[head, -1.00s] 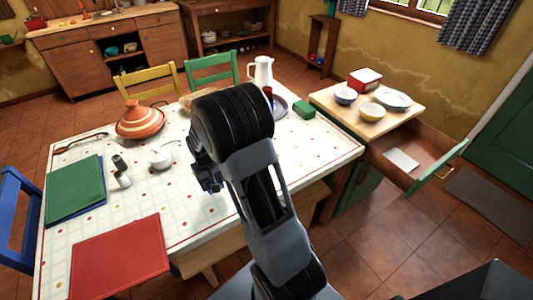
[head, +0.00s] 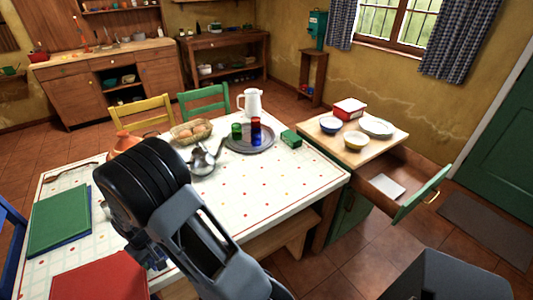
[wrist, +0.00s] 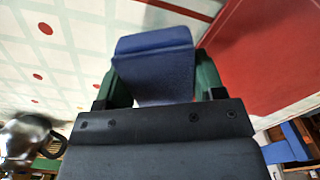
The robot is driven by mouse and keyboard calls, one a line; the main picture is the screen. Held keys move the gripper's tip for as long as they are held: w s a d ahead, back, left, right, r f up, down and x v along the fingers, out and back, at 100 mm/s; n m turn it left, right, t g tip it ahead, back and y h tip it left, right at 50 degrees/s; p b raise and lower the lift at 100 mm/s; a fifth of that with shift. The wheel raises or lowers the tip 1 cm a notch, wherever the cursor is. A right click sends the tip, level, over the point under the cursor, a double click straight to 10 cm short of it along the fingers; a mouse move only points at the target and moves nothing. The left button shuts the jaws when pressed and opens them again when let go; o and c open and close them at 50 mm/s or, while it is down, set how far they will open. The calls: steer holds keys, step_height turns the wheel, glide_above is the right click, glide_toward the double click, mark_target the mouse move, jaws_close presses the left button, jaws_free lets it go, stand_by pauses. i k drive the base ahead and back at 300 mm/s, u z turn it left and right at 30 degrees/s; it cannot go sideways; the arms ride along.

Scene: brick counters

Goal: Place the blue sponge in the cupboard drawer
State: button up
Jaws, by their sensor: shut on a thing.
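In the wrist view, a blue sponge (wrist: 155,62) sits between the two dark green fingers of my gripper (wrist: 162,82), which is shut on it. The red mat and white patterned tablecloth lie beyond it. In the head view my arm covers the sponge and most of my gripper, over the table's near left part. The cupboard drawer (head: 383,179) is pulled open at the right, with a flat white item (head: 388,186) inside. Its green front (head: 422,194) faces right.
The cupboard top (head: 345,147) holds bowls, a plate and a red-and-white box. The table (head: 290,190) carries a tray with cups (head: 250,145), a green block (head: 291,139), a metal pot (head: 203,160) and a white jug (head: 251,101). Floor shows right of the cupboard.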

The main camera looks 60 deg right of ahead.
mark_target(399, 179)
steer(key=u, duration=1.65)
steer(key=k, duration=2.9)
steer(key=z, duration=2.25)
